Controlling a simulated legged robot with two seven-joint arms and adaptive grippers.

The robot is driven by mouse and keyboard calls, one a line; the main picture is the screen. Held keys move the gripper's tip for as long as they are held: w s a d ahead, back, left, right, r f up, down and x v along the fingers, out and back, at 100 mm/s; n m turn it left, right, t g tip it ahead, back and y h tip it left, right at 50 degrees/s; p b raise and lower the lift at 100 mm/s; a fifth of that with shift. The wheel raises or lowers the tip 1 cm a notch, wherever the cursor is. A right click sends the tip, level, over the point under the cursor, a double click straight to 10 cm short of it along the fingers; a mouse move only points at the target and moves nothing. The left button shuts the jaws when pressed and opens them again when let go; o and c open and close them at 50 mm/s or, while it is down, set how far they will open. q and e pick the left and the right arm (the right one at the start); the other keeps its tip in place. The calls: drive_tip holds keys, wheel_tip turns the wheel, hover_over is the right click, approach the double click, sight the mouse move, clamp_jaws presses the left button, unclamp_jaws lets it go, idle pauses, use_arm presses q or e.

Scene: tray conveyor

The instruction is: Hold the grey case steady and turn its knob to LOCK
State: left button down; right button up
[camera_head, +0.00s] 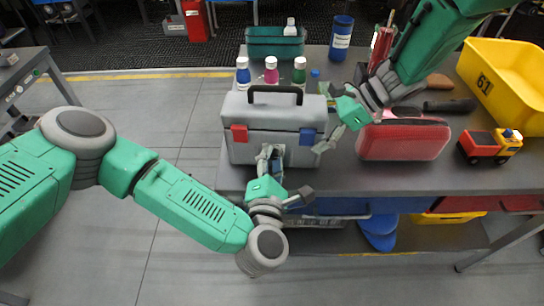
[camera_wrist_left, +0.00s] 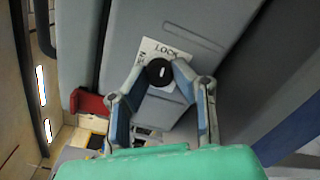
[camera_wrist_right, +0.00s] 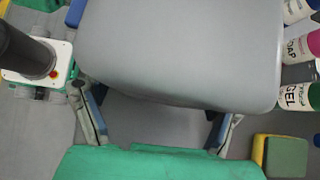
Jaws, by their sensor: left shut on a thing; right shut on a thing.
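The grey case (camera_head: 238,112) stands upright on the table, with a black handle on top, a red latch and a blue latch. My left gripper (camera_head: 267,155) is at its front face. In the left wrist view, its fingers (camera_wrist_left: 160,78) are shut on the round black knob (camera_wrist_left: 158,73), beside a white label reading LOCK (camera_wrist_left: 165,48). The knob has a short white mark; I cannot tell its exact setting. My right gripper (camera_head: 335,127) is shut on the case's right end. In the right wrist view the case (camera_wrist_right: 180,50) lies between its fingers, tips partly hidden.
Several bottles (camera_head: 271,72) and a green bin (camera_head: 276,43) stand behind the case. A red case (camera_head: 403,140), a toy truck (camera_head: 488,147) and a yellow bin (camera_head: 510,75) are to the right. The table's front edge is close below the case.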

use_arm(q)
drive_tip(key=shift+a+f+m, duration=0.15)
drive_tip(key=shift+f+m, duration=0.05)
drive_tip(key=shift+m, duration=0.4)
use_arm(e)
drive_tip(key=shift+w+r, duration=0.15)
use_arm(q)
drive_tip(key=shift+m, duration=0.3)
drive_tip(key=c, duration=1.5)
unclamp_jaws()
drive_tip(key=shift+o, duration=0.8)
drive_tip(key=shift+r, duration=0.1)
drive_tip(key=s, duration=1.1)
drive_tip(key=shift+s+a+r, duration=0.15)
drive_tip(key=shift+s+a, duration=0.2)
drive_tip(key=shift+s, duration=0.05)
